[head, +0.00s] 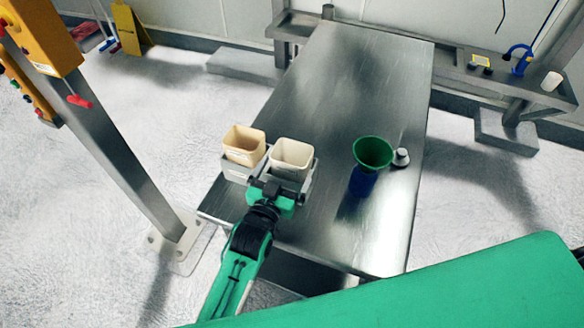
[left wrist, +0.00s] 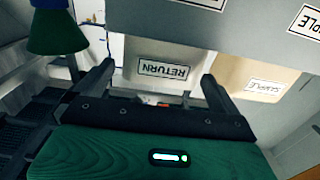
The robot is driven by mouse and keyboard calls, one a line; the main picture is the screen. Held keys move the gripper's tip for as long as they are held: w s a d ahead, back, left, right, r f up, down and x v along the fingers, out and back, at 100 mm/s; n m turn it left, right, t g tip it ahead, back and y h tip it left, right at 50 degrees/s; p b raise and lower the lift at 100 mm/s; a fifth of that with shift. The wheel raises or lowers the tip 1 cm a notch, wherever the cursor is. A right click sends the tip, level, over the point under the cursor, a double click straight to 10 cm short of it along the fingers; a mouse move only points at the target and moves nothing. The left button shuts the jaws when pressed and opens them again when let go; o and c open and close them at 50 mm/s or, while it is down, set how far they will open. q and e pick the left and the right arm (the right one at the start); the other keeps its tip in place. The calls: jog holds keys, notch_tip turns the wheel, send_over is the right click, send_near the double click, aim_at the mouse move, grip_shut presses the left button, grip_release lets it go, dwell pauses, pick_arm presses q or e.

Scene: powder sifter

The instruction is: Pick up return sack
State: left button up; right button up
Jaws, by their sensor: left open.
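The return sack (head: 291,158) is a white, open-topped, box-shaped container in the right slot of a grey holder (head: 236,173) on the steel table. In the left wrist view, which is upside down, its RETURN label shows on the pale return sack (left wrist: 170,52). My left gripper (head: 268,187) is at the near side of the holder, just below the return sack. In the left wrist view my left gripper (left wrist: 157,75) is open, its fingers on either side of the sack's lower image area. I cannot tell whether they touch it. My right gripper is not in view.
A tan sample sack (head: 243,146) stands close on the left in the same holder. A green funnel (head: 373,151) on a blue base and a small metal weight-like piece (head: 401,158) stand to the right. The steel table (head: 350,85) is clear towards the back.

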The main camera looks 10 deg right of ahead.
aim_at(297, 146)
pick_arm(q)
jog(key=shift+w+d, duration=0.2)
jog(key=shift+w, duration=0.1)
jog(key=p+x, duration=0.2)
jog(key=x, duration=0.2)
jog(key=shift+w+a+f, duration=0.1)
jog(key=shift+w+p, duration=0.3)
jog(key=shift+p, duration=0.05)
jog(key=shift+f, duration=0.1)
jog(key=c, duration=1)
jog(key=shift+c, duration=0.2)
